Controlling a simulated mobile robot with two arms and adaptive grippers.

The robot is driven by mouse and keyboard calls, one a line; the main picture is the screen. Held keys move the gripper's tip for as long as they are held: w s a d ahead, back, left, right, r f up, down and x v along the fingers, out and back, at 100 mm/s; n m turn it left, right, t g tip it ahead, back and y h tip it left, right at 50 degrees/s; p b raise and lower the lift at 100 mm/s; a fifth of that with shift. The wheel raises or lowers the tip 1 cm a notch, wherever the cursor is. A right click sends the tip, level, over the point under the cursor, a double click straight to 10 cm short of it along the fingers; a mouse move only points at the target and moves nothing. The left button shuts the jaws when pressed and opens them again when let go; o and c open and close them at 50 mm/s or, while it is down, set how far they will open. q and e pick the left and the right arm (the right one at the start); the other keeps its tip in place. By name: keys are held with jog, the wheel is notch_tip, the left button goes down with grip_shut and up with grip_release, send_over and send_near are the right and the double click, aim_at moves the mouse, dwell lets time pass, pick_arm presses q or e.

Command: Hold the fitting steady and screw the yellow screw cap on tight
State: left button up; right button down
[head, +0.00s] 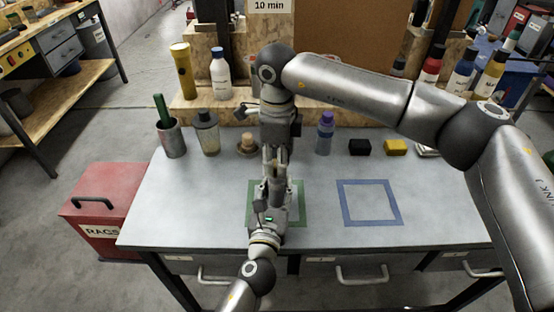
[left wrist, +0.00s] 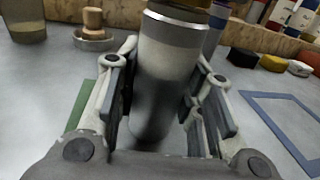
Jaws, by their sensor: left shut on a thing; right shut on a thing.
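The fitting (left wrist: 165,60) shows in the left wrist view as a grey cylinder with a bright metal ring near its top. It stands between the fingers of my left gripper (left wrist: 165,105), which is shut on it. In the head view my left gripper (head: 274,190) reaches in from the front over the green square. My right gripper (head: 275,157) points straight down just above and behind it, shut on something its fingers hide.
The green square outline (head: 252,217) lies under the grippers; the blue square (head: 372,219) to the right is empty. A purple-capped bottle (head: 324,138), black block (head: 360,147) and yellow block (head: 396,147) stand behind.

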jog(key=m, duration=0.5)
jog(key=c, duration=1)
grip_release()
jog(key=shift+c, duration=0.2)
jog(key=shift+c, duration=0.8)
